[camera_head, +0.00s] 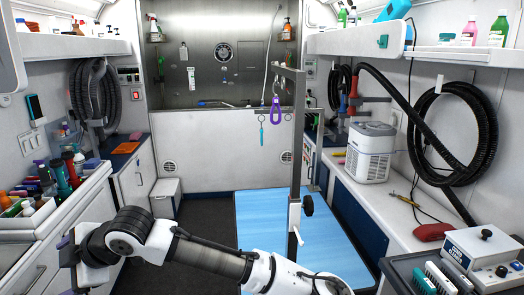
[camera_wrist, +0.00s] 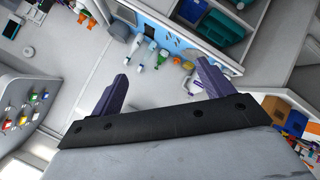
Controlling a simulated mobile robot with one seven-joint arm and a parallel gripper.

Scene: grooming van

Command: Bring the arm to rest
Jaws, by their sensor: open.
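My arm crosses the bottom of the head view, with its white and dark links reaching left toward the counter. My gripper shows in the wrist view (camera_wrist: 160,88) with its two purple fingers well apart and nothing between them. In the head view only a small part of the gripper end shows at the lower left, partly hidden by my wrist. The wrist view looks over shelves and several small bottles (camera_wrist: 150,52), all well away from the fingers.
A blue-topped grooming table (camera_head: 270,218) with an upright metal post (camera_head: 296,150) stands beyond my arm. A left counter (camera_head: 75,205) holds bottles. A right counter (camera_head: 375,205) carries a white machine (camera_head: 370,152). Dark floor (camera_head: 205,220) is clear between the left counter and table.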

